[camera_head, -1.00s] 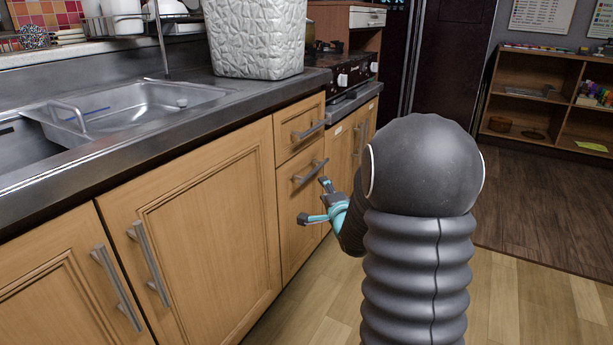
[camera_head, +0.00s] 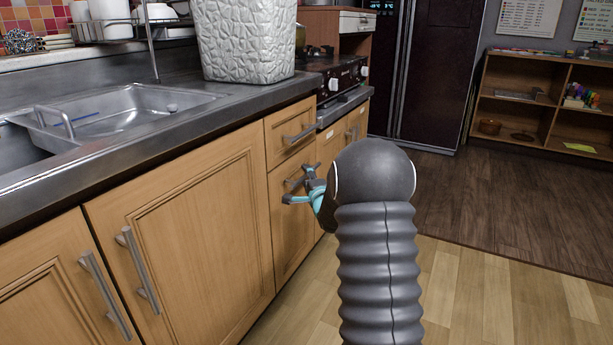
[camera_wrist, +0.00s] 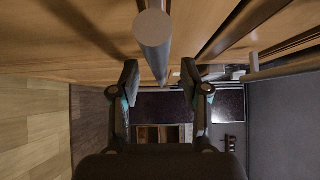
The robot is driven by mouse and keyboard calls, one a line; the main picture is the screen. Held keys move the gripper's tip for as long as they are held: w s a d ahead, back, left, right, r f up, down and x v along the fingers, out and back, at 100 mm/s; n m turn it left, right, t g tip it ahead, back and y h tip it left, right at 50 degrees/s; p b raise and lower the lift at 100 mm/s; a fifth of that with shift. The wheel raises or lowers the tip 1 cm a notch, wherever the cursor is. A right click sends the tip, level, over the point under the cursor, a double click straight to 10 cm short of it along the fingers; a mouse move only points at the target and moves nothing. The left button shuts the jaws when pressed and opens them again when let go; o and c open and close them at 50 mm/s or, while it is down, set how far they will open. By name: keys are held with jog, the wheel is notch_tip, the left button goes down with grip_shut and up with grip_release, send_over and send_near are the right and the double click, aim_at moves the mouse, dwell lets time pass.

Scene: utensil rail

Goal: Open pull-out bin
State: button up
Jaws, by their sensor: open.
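The pull-out bin front is a tall, narrow wooden panel (camera_head: 287,240) below a small drawer, and it sits shut in the cabinet. Its grey bar handle (camera_head: 292,183) is near the panel's top, partly hidden by my gripper (camera_head: 299,184). My gripper is open, with its fingers at the handle, one above and one below in the head view. In the wrist view the handle bar (camera_wrist: 153,42) runs between the two open fingers (camera_wrist: 159,82), with a gap visible on both sides. I cannot tell whether either finger touches it.
The small drawer (camera_head: 291,132) above has its own bar handle. A wide cabinet door (camera_head: 190,220) with a vertical handle is at left. The countertop (camera_head: 150,140) overhangs above, with a white textured basket (camera_head: 252,40) on it. The wooden floor (camera_head: 470,285) at right is clear.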

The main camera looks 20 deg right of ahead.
jog(key=shift+w+d, duration=0.1)
jog(key=shift+w, duration=0.8)
jog(key=shift+d, duration=0.1)
grip_shut()
